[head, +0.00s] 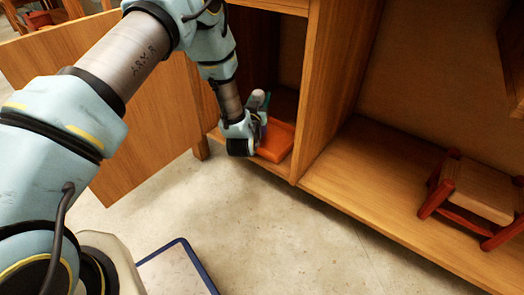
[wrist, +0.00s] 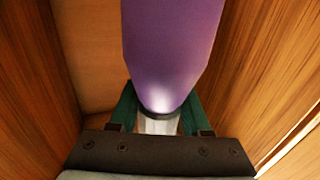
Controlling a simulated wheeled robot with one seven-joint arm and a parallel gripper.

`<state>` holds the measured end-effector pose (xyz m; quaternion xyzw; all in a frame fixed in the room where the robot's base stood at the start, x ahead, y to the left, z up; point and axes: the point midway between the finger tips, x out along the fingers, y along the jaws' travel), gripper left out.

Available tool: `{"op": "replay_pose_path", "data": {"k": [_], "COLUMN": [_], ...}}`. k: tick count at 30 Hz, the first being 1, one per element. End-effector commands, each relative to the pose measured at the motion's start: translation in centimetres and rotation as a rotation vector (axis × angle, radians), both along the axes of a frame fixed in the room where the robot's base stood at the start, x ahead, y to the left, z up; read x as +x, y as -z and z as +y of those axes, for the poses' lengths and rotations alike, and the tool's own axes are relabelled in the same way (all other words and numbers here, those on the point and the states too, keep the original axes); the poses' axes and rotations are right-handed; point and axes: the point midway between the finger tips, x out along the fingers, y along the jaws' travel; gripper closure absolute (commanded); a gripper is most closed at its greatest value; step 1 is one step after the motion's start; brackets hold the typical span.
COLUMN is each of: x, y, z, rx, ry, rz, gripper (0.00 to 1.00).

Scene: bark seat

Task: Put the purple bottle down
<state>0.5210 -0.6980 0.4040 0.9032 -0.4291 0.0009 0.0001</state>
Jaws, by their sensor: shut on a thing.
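The purple bottle (wrist: 172,45) fills the upper middle of the wrist view, between the green fingers of my gripper (wrist: 158,118). My gripper is shut on it. In the head view my gripper (head: 257,112) reaches into the left, narrow compartment of the wooden cabinet. There the bottle is mostly hidden by the gripper. An orange tray (head: 279,141) lies on the compartment floor, just right of and below the gripper. I cannot tell whether the bottle touches the tray or the floor.
Wooden walls stand close on both sides in the wrist view. The cabinet door (head: 150,125) hangs open at the left. An upright divider (head: 328,85) separates the compartment from a wide right bay, where a red-legged stool (head: 483,188) stands. The bay's front floor is clear.

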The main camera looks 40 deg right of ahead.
Motion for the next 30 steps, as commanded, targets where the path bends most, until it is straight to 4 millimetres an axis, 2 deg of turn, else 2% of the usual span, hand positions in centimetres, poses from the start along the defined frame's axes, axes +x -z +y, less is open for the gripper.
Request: {"op": "replay_pose_path", "data": {"k": [1,4,11,14,21,26,30], "x": [-0.4,-1.3,-2.4,-2.4,-2.4,-2.4,-2.4], "y": [0.7,0.1,-0.5,0.5,4.8,6.1,8.2], "z": [-1.3,-3.3,-5.3,-5.4,-5.4,-5.4,-5.4], "rx": [-0.007,-0.006,-0.001,0.002,0.002,0.0,0.001], "ry": [0.025,0.071,0.117,0.12,0.119,0.119,0.119], "rz": [-0.004,-0.002,-0.001,0.001,0.003,0.001,0.002], "gripper": [1.0,1.0,1.0,1.0,1.0,1.0,1.0]}}
